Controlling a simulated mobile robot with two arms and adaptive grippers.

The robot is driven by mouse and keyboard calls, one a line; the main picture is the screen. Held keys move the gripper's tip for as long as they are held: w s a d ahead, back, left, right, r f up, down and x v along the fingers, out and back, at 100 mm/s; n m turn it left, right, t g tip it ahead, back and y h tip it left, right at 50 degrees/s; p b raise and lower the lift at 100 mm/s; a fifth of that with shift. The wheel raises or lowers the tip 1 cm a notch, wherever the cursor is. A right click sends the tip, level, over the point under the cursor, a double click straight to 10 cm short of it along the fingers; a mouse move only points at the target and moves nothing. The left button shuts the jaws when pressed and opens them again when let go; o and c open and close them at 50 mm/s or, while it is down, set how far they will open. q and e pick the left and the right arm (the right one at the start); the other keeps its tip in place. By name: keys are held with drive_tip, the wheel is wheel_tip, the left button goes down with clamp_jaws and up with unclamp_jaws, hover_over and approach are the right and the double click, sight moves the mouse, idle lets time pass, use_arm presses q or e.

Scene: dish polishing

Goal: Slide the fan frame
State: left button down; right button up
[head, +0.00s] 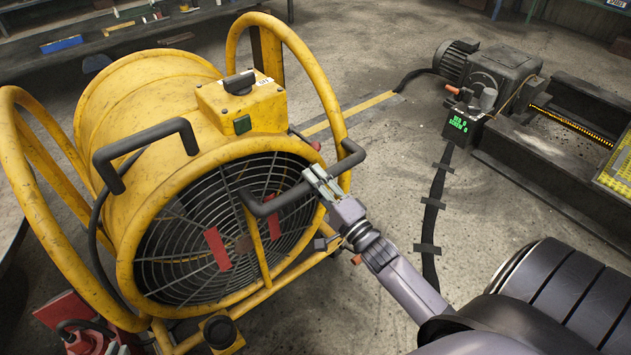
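The large yellow fan frame (331,98) stands at the left, with tubular side hoops and a round drum. A dark wire grille (190,240) with red plates covers its front. One black handle (150,140) is on the upper left of the drum and a second black handle (283,199) crosses the right of the grille. My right gripper (312,170) is at this second handle, its pale fingers overlapping the bar. Whether they close around it or only lie across it cannot be told. My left gripper is not in view.
A taped black cable (433,205) runs along the floor. Red equipment (68,310) is near the lower left.

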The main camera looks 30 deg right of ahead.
clamp_jaws()
idle(0.3)
